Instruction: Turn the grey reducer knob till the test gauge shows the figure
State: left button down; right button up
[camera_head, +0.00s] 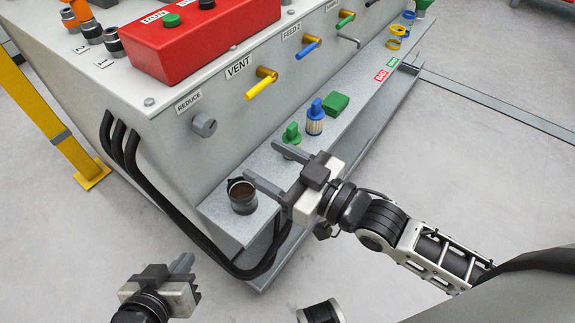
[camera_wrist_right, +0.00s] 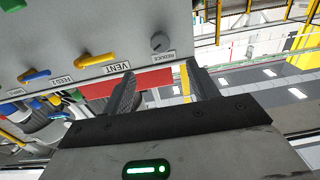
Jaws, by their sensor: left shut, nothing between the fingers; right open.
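The grey reducer knob (camera_head: 204,125) sits on the cabinet's front face under the REDUCE label (camera_head: 188,101). It also shows in the right wrist view (camera_wrist_right: 159,42), upside down, above and between the fingers. My right gripper (camera_head: 262,166) is open and empty, in front of the cabinet over the shelf, below and right of the knob and not touching it. In the right wrist view its two fingers (camera_wrist_right: 162,90) stand apart. My left gripper (camera_head: 186,264) is shut and empty, low over the floor at the bottom left. No test gauge can be made out.
The yellow VENT lever (camera_head: 262,86) and blue FEED 2 lever (camera_head: 308,48) stick out right of the knob. The shelf (camera_head: 262,170) holds a dark cup (camera_head: 242,197), a green fitting (camera_head: 292,134) and a blue-topped filter (camera_head: 315,118). Black hoses (camera_head: 150,190) hang left of the knob.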

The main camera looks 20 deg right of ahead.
pick_arm(q)
jog(key=shift+a+r, duration=0.25)
jog(key=shift+r, duration=0.05)
pick_arm(e)
jog(key=v, duration=0.3)
